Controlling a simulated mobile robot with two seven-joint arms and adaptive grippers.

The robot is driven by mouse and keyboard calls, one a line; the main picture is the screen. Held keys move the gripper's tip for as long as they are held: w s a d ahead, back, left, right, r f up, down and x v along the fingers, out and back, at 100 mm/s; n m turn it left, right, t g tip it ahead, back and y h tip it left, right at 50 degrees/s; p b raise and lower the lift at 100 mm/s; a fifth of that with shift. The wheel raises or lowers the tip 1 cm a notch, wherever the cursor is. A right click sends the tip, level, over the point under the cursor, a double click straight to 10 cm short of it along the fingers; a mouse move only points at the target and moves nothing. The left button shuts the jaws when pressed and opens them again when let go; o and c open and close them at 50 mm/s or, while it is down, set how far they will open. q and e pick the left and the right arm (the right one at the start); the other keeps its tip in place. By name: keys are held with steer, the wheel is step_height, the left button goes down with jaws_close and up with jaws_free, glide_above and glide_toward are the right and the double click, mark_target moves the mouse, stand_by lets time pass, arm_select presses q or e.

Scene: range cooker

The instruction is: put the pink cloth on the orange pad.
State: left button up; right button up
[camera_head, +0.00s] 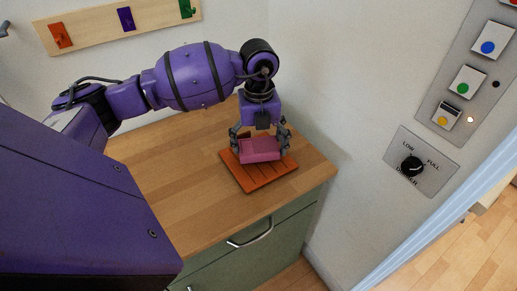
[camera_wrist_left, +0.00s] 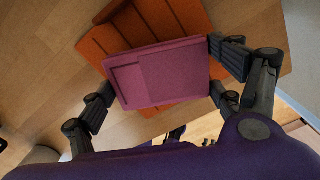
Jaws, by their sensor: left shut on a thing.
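The pink cloth (camera_head: 260,149) is a folded flat block between the fingers of my left gripper (camera_head: 261,150). It is over the orange pad (camera_head: 253,181), a slatted square on the wooden counter. In the left wrist view the pink cloth (camera_wrist_left: 163,74) lies between the fingertips of the left gripper (camera_wrist_left: 160,80), with the orange pad (camera_wrist_left: 165,22) behind it. The cloth hides part of the pad. I cannot tell whether the cloth touches the pad. My right gripper is in neither view.
The wooden counter (camera_head: 185,180) has free room left of the pad. A wall with a dial panel (camera_head: 422,162) and coloured buttons rises to the right. A hook rail (camera_head: 118,20) is on the back wall. A green drawer (camera_head: 250,240) is below the counter.

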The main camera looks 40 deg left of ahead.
arm_select(q)
steer(key=shift+s+f, duration=0.1)
steer(key=shift+f, duration=0.95)
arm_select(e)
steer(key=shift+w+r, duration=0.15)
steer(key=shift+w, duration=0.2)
arm_select(q)
steer(key=shift+f, duration=0.2)
steer(key=o, duration=1)
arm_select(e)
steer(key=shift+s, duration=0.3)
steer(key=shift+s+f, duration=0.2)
